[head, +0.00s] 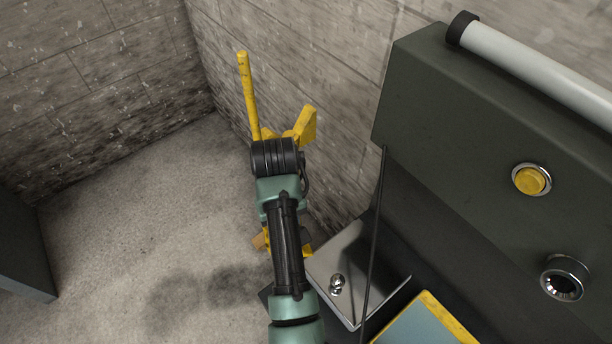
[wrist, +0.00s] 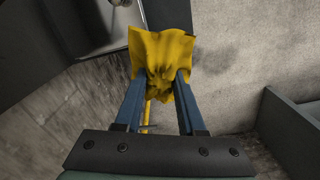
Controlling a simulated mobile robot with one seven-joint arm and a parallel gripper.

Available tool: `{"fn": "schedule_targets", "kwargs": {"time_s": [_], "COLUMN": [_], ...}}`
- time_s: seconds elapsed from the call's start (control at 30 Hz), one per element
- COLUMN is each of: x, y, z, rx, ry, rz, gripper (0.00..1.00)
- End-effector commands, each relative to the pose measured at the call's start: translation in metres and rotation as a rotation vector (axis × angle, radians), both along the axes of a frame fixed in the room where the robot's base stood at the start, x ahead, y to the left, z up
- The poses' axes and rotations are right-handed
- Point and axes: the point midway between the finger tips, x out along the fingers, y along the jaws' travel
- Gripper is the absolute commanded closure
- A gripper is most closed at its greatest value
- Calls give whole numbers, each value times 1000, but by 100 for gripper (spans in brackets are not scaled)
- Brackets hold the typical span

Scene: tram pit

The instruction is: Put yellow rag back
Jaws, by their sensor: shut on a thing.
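The yellow rag (wrist: 162,50) is crumpled between the two blue fingers of my gripper (wrist: 160,78) in the wrist view. The fingers are shut on it, and it spreads out beyond their tips, partly covering what lies behind. In the head view my arm hides the gripper. Small yellow patches show beside and below the arm there, and I cannot tell whether they are the rag.
A yellow pole (head: 248,95) and a yellow angled piece (head: 306,124) stand by the concrete wall. At right is a dark console with a yellow button (head: 528,179) and a shiny metal plate (head: 340,300) with a knob. Open floor (head: 130,230) lies left.

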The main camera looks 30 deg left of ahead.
Motion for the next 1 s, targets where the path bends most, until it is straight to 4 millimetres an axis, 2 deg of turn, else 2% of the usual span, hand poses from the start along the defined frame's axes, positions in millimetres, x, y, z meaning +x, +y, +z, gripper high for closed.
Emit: {"fn": "schedule_targets", "kwargs": {"time_s": [0.03,0.1,0.3,0.4,0.63,1.0], "x": [-14,-26,-61,-75,-93,-95], "y": [-2,-9,-48,-69,-103,-108], "z": [-25,-46,-100,-119,-141,-143], "rx": [3,2,1,0,2,3], "ry": [7,6,2,1,-3,-5], "rz": [34,78,180,220,279,290], "gripper": [100,100,100,100,100,100]}}
